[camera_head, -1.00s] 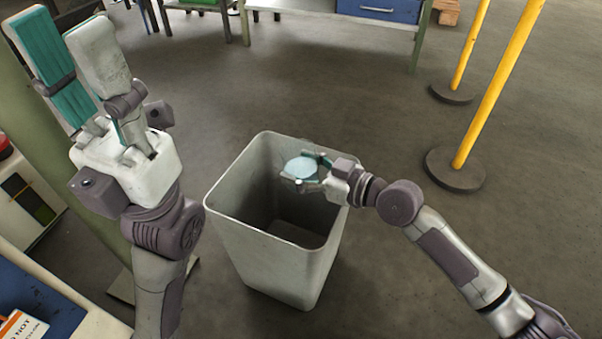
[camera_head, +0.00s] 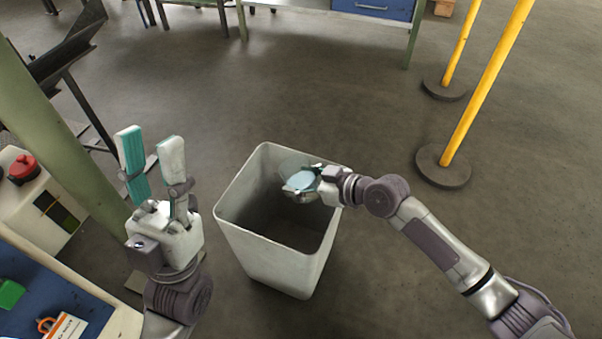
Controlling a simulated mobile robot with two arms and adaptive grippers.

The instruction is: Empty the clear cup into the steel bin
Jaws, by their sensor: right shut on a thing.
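The steel bin (camera_head: 272,255) is a tall, pale grey, open-topped container standing on the floor in the middle of the head view. My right gripper (camera_head: 303,180) reaches in from the right over the bin's opening and is shut on the clear cup (camera_head: 299,163). The cup is faint and see-through, with a pale blue patch showing at it. Its exact tilt and contents are hard to tell. The inside bottom of the bin is dark. My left gripper (camera_head: 153,160) is open and empty, fingers pointing up, left of the bin.
Yellow posts (camera_head: 487,85) on dark round bases stand at the right. A bench with a blue drawer (camera_head: 377,8) is at the back. A blue-topped table (camera_head: 45,300) and a red-knobbed item (camera_head: 22,168) are at the left. The floor behind the bin is clear.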

